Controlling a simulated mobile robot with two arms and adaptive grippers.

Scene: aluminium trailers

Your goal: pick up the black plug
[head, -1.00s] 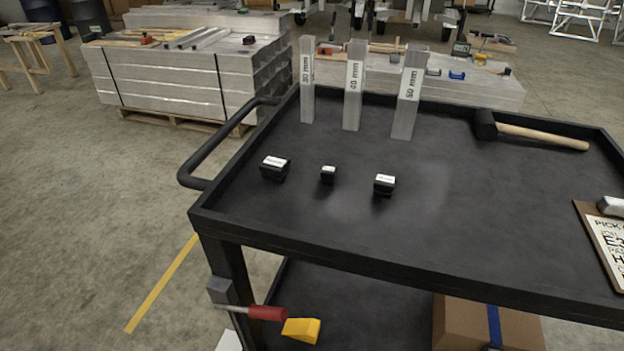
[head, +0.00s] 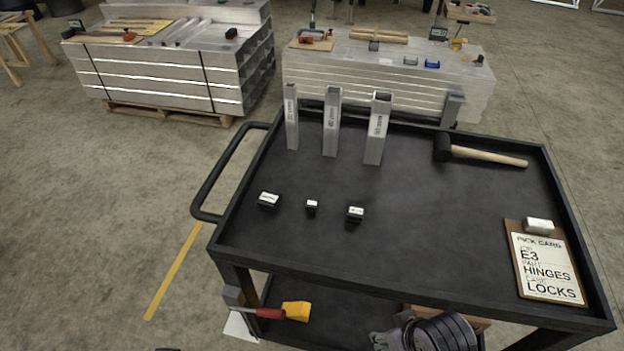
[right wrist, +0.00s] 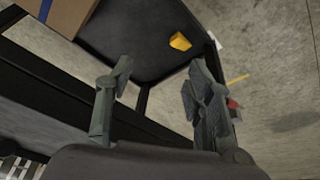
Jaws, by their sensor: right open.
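Three small black plugs with white labels stand in a row on the black cart top (head: 430,215): a left plug (head: 268,200), a middle, smallest plug (head: 312,207) and a right plug (head: 355,214). They stand apart, and their labels are too small to read. My right gripper (right wrist: 158,70) is open and empty in the right wrist view, with the cart's lower shelf and the floor beyond it. In the head view, part of my right arm shows low at the cart's front edge, well short of the plugs. My left gripper is not seen.
Three upright metal tubes (head: 332,122) stand behind the plugs. A mallet (head: 485,154) lies at the back right and a clipboard (head: 545,265) at the front right. The cart handle (head: 228,170) is at the left. A yellow block (head: 296,311) is below. The middle top is clear.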

